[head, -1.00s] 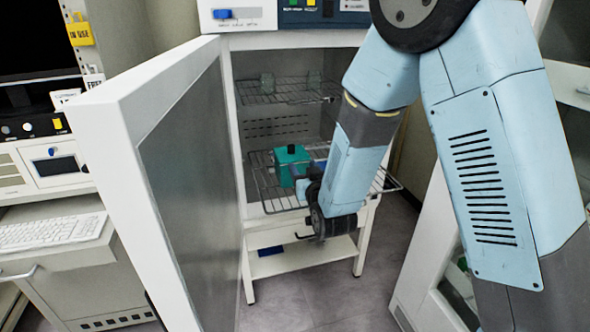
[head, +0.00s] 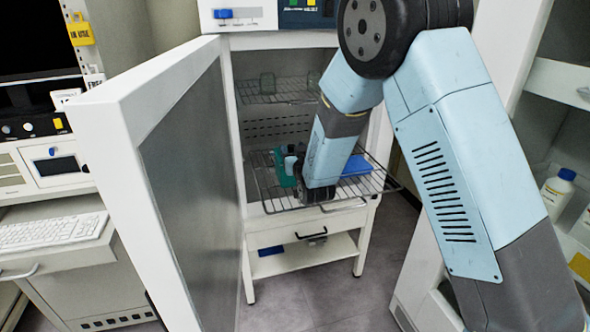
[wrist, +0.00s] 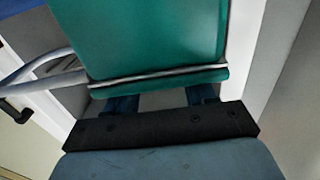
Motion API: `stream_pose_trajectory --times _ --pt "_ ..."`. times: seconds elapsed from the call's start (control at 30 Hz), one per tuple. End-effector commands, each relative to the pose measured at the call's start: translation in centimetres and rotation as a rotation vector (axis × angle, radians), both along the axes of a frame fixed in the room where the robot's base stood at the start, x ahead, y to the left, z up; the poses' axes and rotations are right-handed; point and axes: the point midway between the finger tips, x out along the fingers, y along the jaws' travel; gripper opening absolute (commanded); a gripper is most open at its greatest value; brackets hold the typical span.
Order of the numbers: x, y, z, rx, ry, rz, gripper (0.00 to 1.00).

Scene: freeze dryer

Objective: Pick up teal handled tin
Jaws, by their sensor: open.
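The teal tin (head: 282,168) stands on the pulled-out wire rack in the freeze dryer, toward the rack's left side. My wrist hides its right part in the head view. In the wrist view the teal tin (wrist: 150,40) fills the upper middle, with a pale metal strip along its near edge. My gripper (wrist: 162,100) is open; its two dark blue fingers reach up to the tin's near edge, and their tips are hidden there. I cannot tell whether they touch it.
The wire rack (head: 335,202) sticks out of the chamber, with a blue object (head: 356,164) on its right. An upper rack (head: 270,97) holds small clear containers. The open door (head: 185,165) bounds the left; an open cabinet with a bottle (head: 557,193) stands right.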

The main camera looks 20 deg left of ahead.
Motion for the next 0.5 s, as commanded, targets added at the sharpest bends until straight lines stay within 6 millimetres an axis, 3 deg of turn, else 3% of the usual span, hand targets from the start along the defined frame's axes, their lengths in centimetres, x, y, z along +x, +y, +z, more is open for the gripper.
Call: stream_pose_trajectory --times 0.2,0.43,0.5 --pt "1.6 1.0 0.0 0.000 0.000 0.000 0.55" --pt "1.7 1.0 0.0 -0.001 0.001 -0.001 0.55" --pt "1.7 1.0 0.0 -0.001 0.001 -0.001 0.49"
